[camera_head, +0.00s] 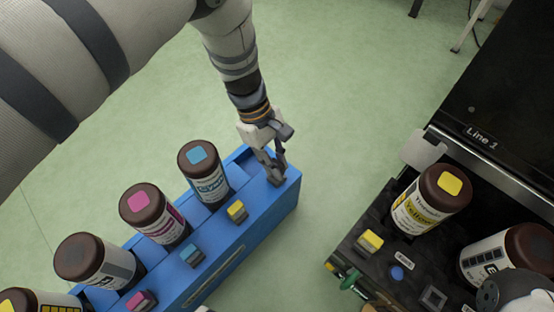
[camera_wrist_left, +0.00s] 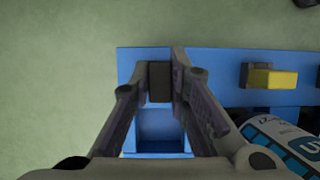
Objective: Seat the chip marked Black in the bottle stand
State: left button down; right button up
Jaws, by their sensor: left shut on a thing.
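The blue bottle stand (camera_head: 262,226) crosses the lower left of the head view; its end also shows in the wrist view (camera_wrist_left: 128,66). My left gripper (camera_head: 276,176) is at the stand's far right end, pointing down. It is shut on a dark chip (camera_wrist_left: 159,82), which shows between its fingertips in the wrist view. The chip is over the stand's front ledge, in front of an empty square bay (camera_wrist_left: 160,128). Its marking does not show, and I cannot tell whether it touches the stand.
Bottles with blue (camera_head: 206,175), magenta (camera_head: 155,216) and plain dark (camera_head: 98,262) caps stand in the stand. Yellow (camera_head: 237,211), blue (camera_head: 192,255) and magenta (camera_head: 141,300) chips sit along its ledge. A black Line 1 unit (camera_head: 400,240) holds a yellow-marked bottle (camera_head: 432,200) at right.

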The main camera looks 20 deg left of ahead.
dwell(0.6)
pick_arm(q)
jog(key=shift+f, duration=0.45)
jog(key=shift+f, duration=0.15)
jog(key=shift+f, duration=0.25)
jog(key=shift+f, duration=0.1)
dwell(0.4)
jog(key=c, duration=1.5)
grip_release()
jog(key=shift+o, duration=0.2)
